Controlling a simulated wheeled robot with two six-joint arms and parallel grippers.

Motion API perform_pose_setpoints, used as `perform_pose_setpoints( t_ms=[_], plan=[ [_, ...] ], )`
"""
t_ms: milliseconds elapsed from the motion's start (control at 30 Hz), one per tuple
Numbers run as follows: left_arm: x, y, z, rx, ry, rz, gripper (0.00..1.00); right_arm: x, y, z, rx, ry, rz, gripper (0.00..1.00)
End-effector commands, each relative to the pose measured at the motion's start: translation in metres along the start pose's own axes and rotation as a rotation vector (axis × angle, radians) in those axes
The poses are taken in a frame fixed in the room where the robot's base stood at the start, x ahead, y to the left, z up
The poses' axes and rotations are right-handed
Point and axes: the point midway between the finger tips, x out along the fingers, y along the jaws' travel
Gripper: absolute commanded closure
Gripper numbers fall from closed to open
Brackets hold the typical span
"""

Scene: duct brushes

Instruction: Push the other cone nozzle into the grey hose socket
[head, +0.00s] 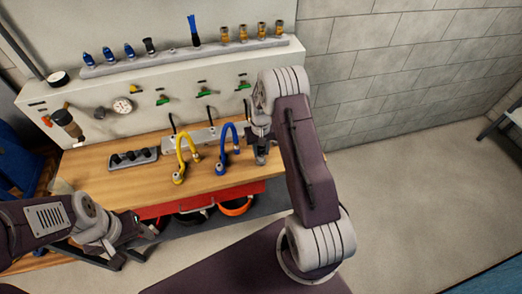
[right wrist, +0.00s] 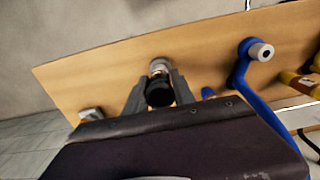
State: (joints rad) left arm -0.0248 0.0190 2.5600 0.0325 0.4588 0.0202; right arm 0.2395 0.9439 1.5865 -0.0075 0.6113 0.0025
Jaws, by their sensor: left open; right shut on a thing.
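My right gripper (head: 261,153) is low over the right part of the bench. In the right wrist view its fingers (right wrist: 159,93) are shut on a dark round piece, seen end-on, which looks like a cone nozzle (right wrist: 160,92). A light grey ring, apparently the grey hose socket (right wrist: 159,66), shows just beyond it; I cannot tell whether they touch. In the head view my arm hides both. Dark nozzles stand in a grey tray (head: 113,166) on the left of the bench. My left gripper (head: 146,229) is open and empty near the bench's front edge.
A yellow hose (head: 182,145) and a blue hose (head: 222,135) arch up left of my right gripper; the blue one also shows in the right wrist view (right wrist: 240,78). A rail (head: 180,58) of fittings runs above. The bench (head: 140,186) is clear between tray and hoses.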

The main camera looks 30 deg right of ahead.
Motion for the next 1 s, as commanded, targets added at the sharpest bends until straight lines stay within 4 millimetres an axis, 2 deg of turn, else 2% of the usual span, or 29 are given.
perform_pose_setpoints(
  t_ms=[467,500,600,900,1000],
  plan=[
    [0.0072,-0.0001,0.0007,0.000,0.000,0.000,0.41,0.0101,0.0000,-0.0001,0.000,0.000,0.000,1.00],
    [0.0072,-0.0001,0.0007,0.000,0.000,0.000,0.41,0.0101,0.0000,-0.0002,0.000,0.001,0.000,0.67],
    [0.0065,-0.0001,0.0007,0.000,0.000,0.000,0.41,0.0094,-0.0001,-0.0002,0.000,0.001,0.000,0.44],
    [0.0069,-0.0001,0.0007,0.000,0.000,0.000,0.41,0.0088,-0.0001,-0.0002,0.000,0.000,0.000,0.44],
    [0.0098,-0.0002,0.0010,0.000,0.000,0.000,0.41,0.0006,-0.0001,-0.0012,0.000,0.004,0.000,0.44]
  ],
)
